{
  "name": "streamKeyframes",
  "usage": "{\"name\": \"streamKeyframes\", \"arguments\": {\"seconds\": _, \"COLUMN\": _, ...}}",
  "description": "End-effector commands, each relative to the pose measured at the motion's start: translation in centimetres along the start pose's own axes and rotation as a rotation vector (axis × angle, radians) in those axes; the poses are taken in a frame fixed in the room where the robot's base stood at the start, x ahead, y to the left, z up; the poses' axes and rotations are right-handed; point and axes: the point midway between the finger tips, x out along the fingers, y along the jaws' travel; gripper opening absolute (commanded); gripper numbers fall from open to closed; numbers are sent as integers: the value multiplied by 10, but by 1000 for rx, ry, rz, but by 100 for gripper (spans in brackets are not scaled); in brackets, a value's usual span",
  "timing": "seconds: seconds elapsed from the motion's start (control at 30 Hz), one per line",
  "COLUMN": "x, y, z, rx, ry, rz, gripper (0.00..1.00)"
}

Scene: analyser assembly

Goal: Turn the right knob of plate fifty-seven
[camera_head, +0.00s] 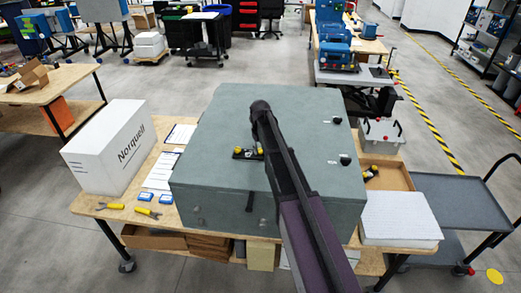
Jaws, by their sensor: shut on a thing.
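A small black plate (246,155) with a yellow knob (237,150) at its left end lies on top of the grey-green analyser housing (225,115). Its number is too small to read. Its right end, with the right knob (260,151), is partly covered by my arm. My arm reaches in from the bottom and bends down at its dark tip over the housing. My gripper (255,145) is at the plate's right end, mostly hidden by the arm, and is shut on the right knob. The knob's angle cannot be made out.
Two black knobs (345,160) with white labels sit on the housing's right side. A white Norquell box (107,145), papers and yellow-handled tools (147,212) lie left. A wooden tray (393,178) with a black-and-yellow part and a white foam block (399,217) are right.

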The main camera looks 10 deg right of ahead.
Motion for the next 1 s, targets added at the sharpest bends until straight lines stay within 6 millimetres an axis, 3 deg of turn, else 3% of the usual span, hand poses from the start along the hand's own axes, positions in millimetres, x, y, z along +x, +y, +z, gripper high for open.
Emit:
{"name": "streamKeyframes", "arguments": {"seconds": 0.57, "x": 0, "y": 0, "z": 1, "rx": 44, "ry": -1, "rz": -1, "gripper": 0}}
{"name": "streamKeyframes", "arguments": {"seconds": 0.6, "x": 0, "y": 0, "z": 1, "rx": 44, "ry": -1, "rz": -1, "gripper": 47}}
{"name": "streamKeyframes", "arguments": {"seconds": 0.7, "x": 0, "y": 0, "z": 1, "rx": 43, "ry": -1, "rz": -1, "gripper": 71}}
{"name": "streamKeyframes", "arguments": {"seconds": 1.0, "x": 0, "y": 0, "z": 0, "rx": 43, "ry": 0, "rz": 0, "gripper": 71}}
